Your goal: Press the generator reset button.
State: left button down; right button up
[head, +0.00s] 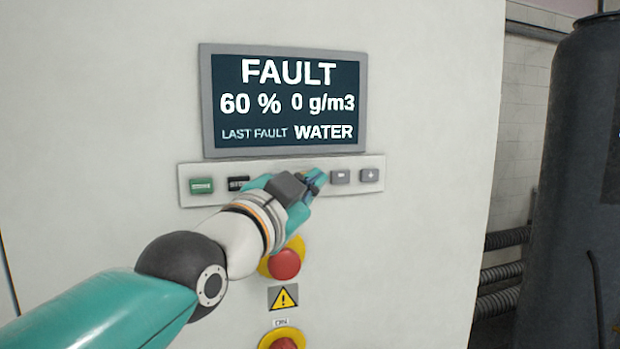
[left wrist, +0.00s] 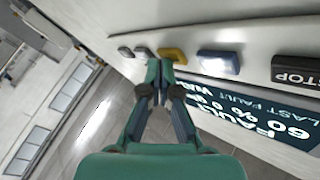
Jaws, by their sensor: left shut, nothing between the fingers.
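The generator's button strip (head: 183,186) runs below its screen (head: 205,110), which reads FAULT, 60 %, 0 g/m3 and last fault WATER. My left gripper (head: 318,178) is shut and empty, its tips at the strip left of the grey minus button (head: 340,177); it covers the middle buttons in the head view. In the left wrist view the shut fingertips (left wrist: 158,72) are by the yellow button (left wrist: 173,55), with a pale lit button with a blue rim (left wrist: 218,63) beside it. I cannot read which is reset, nor tell whether the tips touch. My right gripper is not in view.
A green button (head: 201,186) and black STOP button (head: 238,183) are on the strip's left, a grey button (head: 370,175) at its right end. A red emergency button (head: 285,264) with yellow surround sits below my wrist. A dark tank (head: 575,180) stands at right.

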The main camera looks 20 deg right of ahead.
pick_arm(q)
jog(key=shift+w+p, duration=0.1)
jog(key=shift+p, duration=0.35)
dwell(0.3)
dwell(0.3)
jog(key=b, duration=0.3)
jog(key=shift+s+f, duration=0.15)
jog(key=shift+s, duration=0.15)
jog(key=shift+s+b, duration=0.4)
jog(key=shift+b, duration=0.8)
jog(key=shift+s+d+b, duration=0.1)
jog(key=shift+s+b, duration=2.35)
jog(key=shift+s, duration=0.1)
